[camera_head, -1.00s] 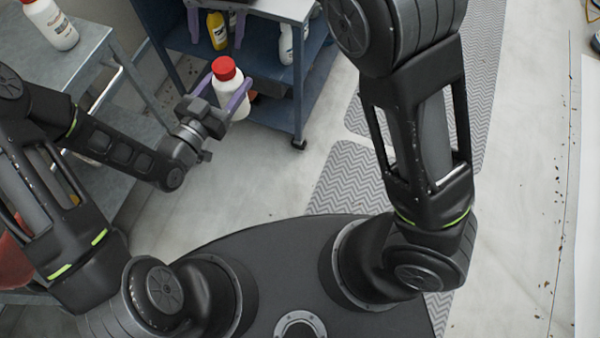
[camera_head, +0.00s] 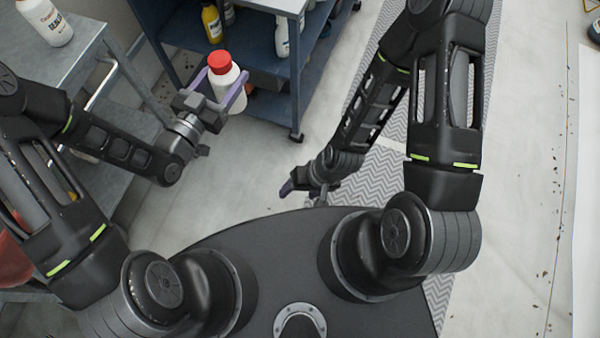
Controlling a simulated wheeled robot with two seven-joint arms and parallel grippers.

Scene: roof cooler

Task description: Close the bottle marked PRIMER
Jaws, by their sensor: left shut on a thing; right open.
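A white bottle with a red cap (camera_head: 219,63) is held in my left gripper (camera_head: 225,97), whose purple fingers are shut on either side of its body (camera_head: 223,86). The bottle is roughly upright over the floor in front of the blue cart. The red cap is at the top of the bottle; I cannot tell whether it is seated or screwed tight. No PRIMER marking is readable on it. My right gripper (camera_head: 302,190) is open and seems empty, low at the middle of the view, right of and nearer than the bottle; its fingers show only partly.
A blue cart (camera_head: 272,88) stands behind the bottle, with a yellow bottle (camera_head: 211,24) and a white bottle (camera_head: 284,38) on its shelf. Another white bottle (camera_head: 48,22) with a dark label stands on the grey table (camera_head: 90,42) at left. Open floor (camera_head: 250,170) lies between.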

